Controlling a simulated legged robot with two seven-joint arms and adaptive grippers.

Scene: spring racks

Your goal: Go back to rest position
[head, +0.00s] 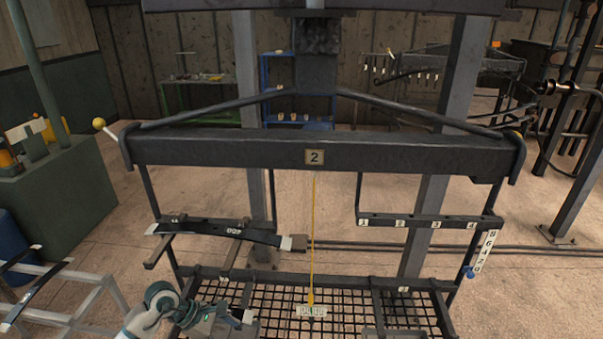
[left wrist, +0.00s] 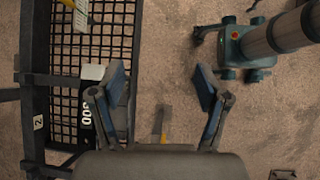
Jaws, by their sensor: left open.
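My left gripper (head: 236,318) is low in the head view, in front of the rack's mesh shelf. In the left wrist view its two blue-padded fingers (left wrist: 161,85) are spread wide, with only floor visible between them and nothing held. A dark leaf spring (head: 225,233) with a white marking and pale ends lies across the rack's left support bars, above and apart from my gripper. A dark marked piece (left wrist: 87,118) shows just left of the left finger in the left wrist view. My right gripper is in neither view.
The dark rack (head: 250,150) with number plate 2 (head: 314,157) fills the middle. A yellow cord (head: 313,230) hangs to a label above the mesh (head: 345,300). A pale frame (head: 75,290) stands at left. Open floor (left wrist: 165,40) lies right of the rack in the wrist view.

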